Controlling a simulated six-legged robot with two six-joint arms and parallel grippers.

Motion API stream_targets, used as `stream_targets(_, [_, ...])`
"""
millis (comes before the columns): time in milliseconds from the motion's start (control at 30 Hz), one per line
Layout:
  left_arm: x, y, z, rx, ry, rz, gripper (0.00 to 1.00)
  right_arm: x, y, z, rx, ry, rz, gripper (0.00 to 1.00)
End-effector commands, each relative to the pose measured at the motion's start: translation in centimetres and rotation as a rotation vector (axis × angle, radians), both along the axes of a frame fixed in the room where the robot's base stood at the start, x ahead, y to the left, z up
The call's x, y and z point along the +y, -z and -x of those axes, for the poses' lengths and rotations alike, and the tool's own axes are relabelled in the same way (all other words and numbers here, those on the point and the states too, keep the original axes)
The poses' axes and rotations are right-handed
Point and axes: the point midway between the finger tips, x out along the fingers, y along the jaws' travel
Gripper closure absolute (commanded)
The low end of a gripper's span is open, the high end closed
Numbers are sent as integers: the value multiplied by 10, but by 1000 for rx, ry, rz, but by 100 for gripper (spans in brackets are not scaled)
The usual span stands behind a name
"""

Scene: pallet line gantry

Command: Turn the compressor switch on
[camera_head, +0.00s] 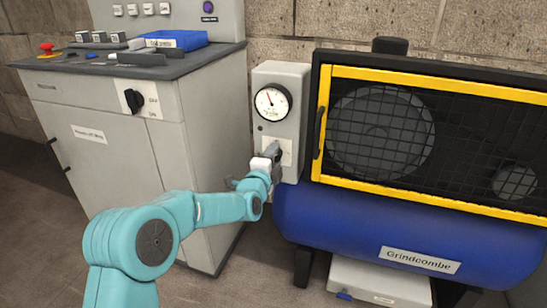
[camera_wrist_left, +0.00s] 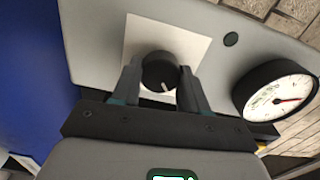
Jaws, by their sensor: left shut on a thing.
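The compressor switch is a black round knob (camera_wrist_left: 159,72) with a white mark, on a white plate on the grey control box (camera_head: 289,80). In the head view my left gripper (camera_head: 273,154) is at the lower part of that box and largely hides the knob. In the left wrist view the left gripper (camera_wrist_left: 160,88) has its two fingers on either side of the knob, shut on it. The knob's white mark points toward the gripper's palm. My right gripper is in neither view.
A pressure gauge (camera_head: 272,101) sits above the knob on the box. The blue compressor tank (camera_head: 400,225) and yellow-framed mesh guard (camera_head: 323,120) stand right of it. A grey cabinet (camera_head: 100,170) with another black rotary switch (camera_head: 134,100) stands left. A blue tray (camera_head: 180,39) lies on top.

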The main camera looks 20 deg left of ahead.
Motion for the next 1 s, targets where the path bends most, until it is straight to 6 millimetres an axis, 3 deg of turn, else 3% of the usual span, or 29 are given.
stream_targets(500, [1,1,0,-15,-1,-457,87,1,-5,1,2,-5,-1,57])
stream_targets(1000, [1,1,0,-24,-1,-675,87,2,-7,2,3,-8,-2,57])
